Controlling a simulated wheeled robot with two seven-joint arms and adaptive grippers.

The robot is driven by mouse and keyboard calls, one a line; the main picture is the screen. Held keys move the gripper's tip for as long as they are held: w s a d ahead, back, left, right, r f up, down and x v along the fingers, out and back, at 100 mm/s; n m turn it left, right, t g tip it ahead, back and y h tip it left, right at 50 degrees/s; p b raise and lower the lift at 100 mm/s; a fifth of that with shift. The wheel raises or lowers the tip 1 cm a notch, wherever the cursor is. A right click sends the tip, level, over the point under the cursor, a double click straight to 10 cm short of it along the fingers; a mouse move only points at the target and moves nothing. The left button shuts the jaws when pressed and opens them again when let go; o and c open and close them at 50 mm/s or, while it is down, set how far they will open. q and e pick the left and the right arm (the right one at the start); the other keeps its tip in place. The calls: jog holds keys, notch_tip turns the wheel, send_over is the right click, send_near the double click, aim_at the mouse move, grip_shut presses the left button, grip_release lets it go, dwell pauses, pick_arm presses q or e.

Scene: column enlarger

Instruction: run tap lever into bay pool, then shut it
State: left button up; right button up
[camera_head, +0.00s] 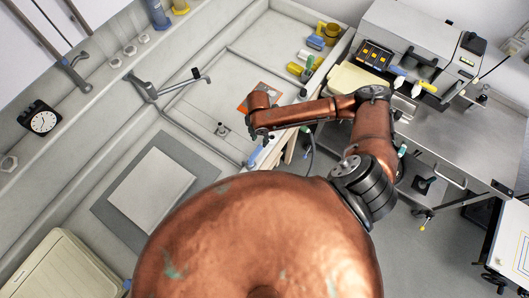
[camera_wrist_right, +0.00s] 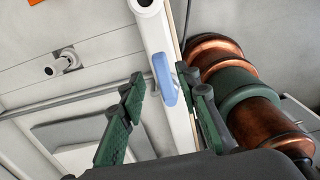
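A blue lever (camera_head: 254,156) sits at the near right rim of the pale sink. In the right wrist view the blue lever (camera_wrist_right: 164,78) lies against a white pipe (camera_wrist_right: 155,35). My right gripper (camera_head: 259,137) is above that rim; in its wrist view the green fingers (camera_wrist_right: 165,108) are apart and empty, with the lever between and beyond them. I cannot tell whether they touch it. The sink bay (camera_head: 190,128) has a drain fitting (camera_head: 221,129). A grey spout (camera_head: 178,86) reaches over the sink. No running water shows. My left gripper is not visible.
A grey mat with a pale board (camera_head: 150,192) lies in the left bay. A cream tray (camera_head: 357,81) and a steel bench with equipment stand to the right. A clock (camera_head: 43,121) is at left.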

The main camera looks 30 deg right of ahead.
aim_at(260, 146)
jog(key=shift+f, duration=2.75)
jog(key=shift+f, duration=0.1)
jog(key=shift+f, duration=0.35)
